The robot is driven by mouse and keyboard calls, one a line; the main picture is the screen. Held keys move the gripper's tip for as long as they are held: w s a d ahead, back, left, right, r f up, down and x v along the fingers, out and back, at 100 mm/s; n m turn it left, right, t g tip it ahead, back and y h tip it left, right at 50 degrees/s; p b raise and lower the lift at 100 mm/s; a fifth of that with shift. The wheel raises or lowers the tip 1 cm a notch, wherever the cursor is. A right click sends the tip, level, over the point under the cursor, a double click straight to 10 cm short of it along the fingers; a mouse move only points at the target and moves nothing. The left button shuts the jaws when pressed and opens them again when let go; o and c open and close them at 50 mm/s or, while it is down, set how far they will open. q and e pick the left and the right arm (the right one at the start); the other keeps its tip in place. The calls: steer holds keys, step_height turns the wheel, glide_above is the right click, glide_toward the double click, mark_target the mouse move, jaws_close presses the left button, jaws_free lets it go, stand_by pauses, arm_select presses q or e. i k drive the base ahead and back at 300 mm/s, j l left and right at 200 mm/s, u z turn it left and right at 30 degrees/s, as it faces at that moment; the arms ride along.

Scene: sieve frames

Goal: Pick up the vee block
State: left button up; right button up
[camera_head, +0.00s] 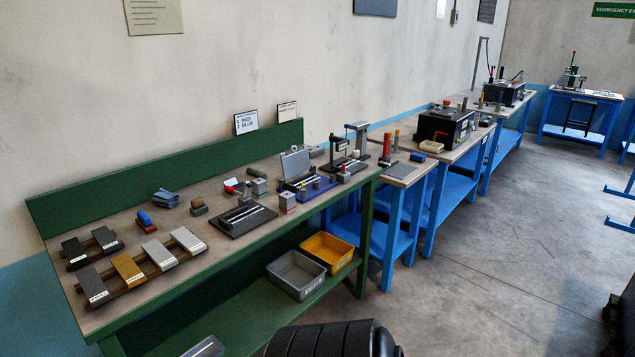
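Several small metal blocks stand on the green-framed workbench (225,214). Either might be the vee block; a V-groove is too small to make out, so I cannot tell which. Nothing touches these blocks. Neither of my grippers shows in the head view.
Labelled bars in several colours lie on racks (130,290) at the bench's left. A dark fixture plate (243,219) and other fixtures crowd the middle and right. A grey bin (296,275) and a yellow bin (327,253) sit on the lower shelf. Open floor (500,270) lies right.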

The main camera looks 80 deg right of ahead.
mark_target(233, 183)
steer(key=l+z, duration=0.2)
steer(key=z, duration=1.9)
